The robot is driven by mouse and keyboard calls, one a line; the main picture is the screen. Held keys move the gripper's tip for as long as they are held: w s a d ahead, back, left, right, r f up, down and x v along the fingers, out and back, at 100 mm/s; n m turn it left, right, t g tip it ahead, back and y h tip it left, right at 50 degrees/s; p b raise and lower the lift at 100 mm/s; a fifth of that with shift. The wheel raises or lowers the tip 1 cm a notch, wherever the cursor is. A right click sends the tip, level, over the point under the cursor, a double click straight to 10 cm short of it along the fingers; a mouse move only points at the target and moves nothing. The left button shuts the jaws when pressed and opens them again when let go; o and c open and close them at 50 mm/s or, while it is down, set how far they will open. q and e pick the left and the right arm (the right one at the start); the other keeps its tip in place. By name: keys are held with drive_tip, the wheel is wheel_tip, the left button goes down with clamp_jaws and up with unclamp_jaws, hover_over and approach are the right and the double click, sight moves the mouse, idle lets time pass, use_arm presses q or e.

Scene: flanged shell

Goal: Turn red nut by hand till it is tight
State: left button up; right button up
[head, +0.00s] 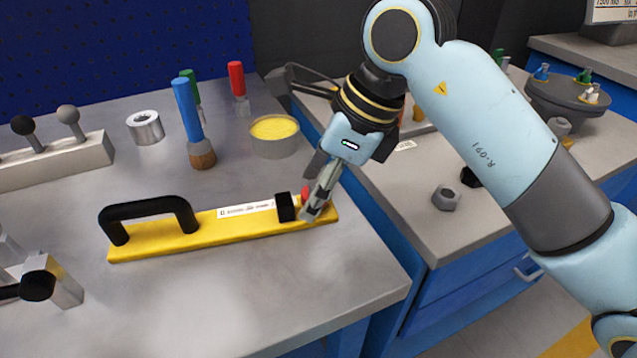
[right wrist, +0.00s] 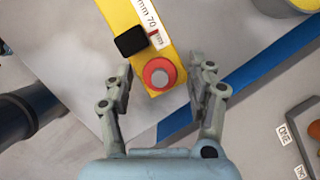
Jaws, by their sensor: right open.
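The red nut (right wrist: 159,74) sits near the end of the yellow bar, around a grey round stud or post. In the head view the red nut (head: 305,192) is partly hidden by my right gripper (head: 310,214). In the right wrist view my right gripper (right wrist: 164,88) is open, with one finger on each side of the nut and visible gaps between. The yellow bar (head: 215,237) lies on the grey bench with a black handle (head: 150,213), a printed scale label and a black block (head: 285,207) beside the nut. My left gripper is not in view.
Brushes, including a blue-handled one (head: 188,108), a yellow-filled tin (head: 274,136) and a metal ring (head: 145,127) stand behind the bar. A clamp-like metal part (head: 52,281) is at left front. A loose hex nut (head: 446,197) lies on the right bench. The front bench surface is clear.

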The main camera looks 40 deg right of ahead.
drive_tip(key=shift+r, duration=0.1)
drive_tip(key=v, duration=1.1)
drive_tip(key=shift+s+d+r, duration=0.15)
drive_tip(key=shift+d+r, duration=0.05)
drive_tip(key=shift+r, duration=0.15)
